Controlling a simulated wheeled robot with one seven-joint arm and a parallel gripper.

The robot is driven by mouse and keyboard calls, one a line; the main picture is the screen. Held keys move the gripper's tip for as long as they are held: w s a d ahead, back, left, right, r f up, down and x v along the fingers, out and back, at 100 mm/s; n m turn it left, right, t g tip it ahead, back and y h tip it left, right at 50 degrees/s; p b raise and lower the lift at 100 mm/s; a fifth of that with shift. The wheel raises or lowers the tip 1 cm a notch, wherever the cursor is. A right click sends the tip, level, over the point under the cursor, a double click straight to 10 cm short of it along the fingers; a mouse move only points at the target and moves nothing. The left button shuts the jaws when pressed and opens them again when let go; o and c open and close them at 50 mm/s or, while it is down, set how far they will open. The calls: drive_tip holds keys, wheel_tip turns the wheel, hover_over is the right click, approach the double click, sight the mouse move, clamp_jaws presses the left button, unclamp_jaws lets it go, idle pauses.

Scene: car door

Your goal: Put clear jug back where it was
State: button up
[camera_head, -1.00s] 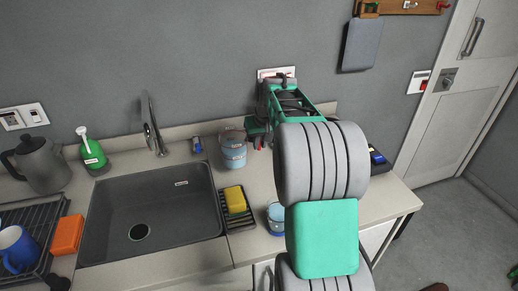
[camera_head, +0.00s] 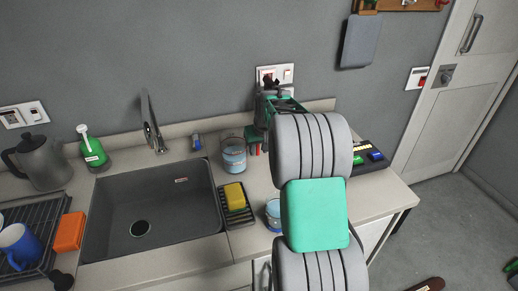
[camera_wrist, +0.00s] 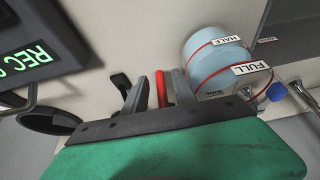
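A clear jug (camera_head: 234,154) with light blue contents stands on the counter right of the sink, near the wall. In the wrist view the jug (camera_wrist: 220,62) shows red lines and labels reading HALF and FULL. My gripper (camera_wrist: 157,88) is beside it, with its fingers apart. A narrow red piece (camera_wrist: 160,89) shows between the fingers, with gaps on both sides; I cannot tell what it belongs to. In the head view my gripper is mostly hidden behind my arm, just right of the jug.
A second container with blue contents (camera_head: 273,212) stands near the counter's front, partly behind my arm. A yellow sponge (camera_head: 235,197) sits on a black rack beside the sink (camera_head: 150,215). A dark device (camera_head: 372,157) lies at the right; its screen reads REC in the wrist view.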

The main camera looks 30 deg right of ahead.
drive_tip(key=shift+o, duration=0.2)
drive_tip(key=d+b+v, duration=0.1)
drive_tip(key=v, duration=1)
drive_tip(key=s+a+n, duration=0.1)
drive_tip(key=s+a, duration=0.7)
drive_tip(key=a, duration=0.5)
drive_tip(key=s+a+f, duration=0.3)
drive_tip(key=s+a, duration=0.1)
drive_tip(key=s, duration=0.3)
drive_tip(key=s+a+f+n+y, duration=0.1)
drive_tip(key=s+a+f, duration=0.2)
drive_tip(key=s+a, duration=0.2)
drive_tip(key=s, duration=0.3)
drive_tip(key=shift+s+a+f+n+g, duration=0.2)
drive_tip(key=shift+f+n+g, duration=0.1)
drive_tip(key=shift+g, duration=0.1)
